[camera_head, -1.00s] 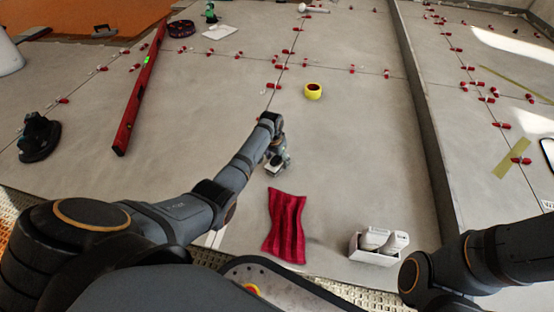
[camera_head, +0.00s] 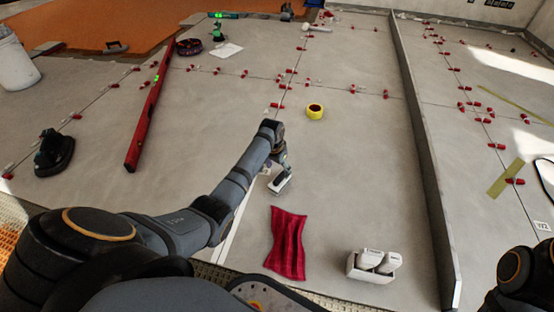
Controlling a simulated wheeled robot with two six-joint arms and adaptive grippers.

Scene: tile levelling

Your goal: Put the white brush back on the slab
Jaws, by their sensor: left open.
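The slab (camera_head: 350,170) is a broad grey tiled floor surface across the view. My left gripper (camera_head: 280,187) is open, low over the slab near the middle, pointing down. A small pale shape shows close to its fingers; I cannot tell whether it is the white brush or part of the gripper. No white brush can be made out clearly elsewhere. My right arm shows only at the lower right edge, and its gripper is out of view.
A red cloth (camera_head: 287,243) and a white box with white bottles (camera_head: 372,266) lie in front. A yellow tape roll (camera_head: 314,111), red level (camera_head: 150,118) and black suction cup (camera_head: 54,153) are farther off. A raised edge (camera_head: 425,150) bounds the right.

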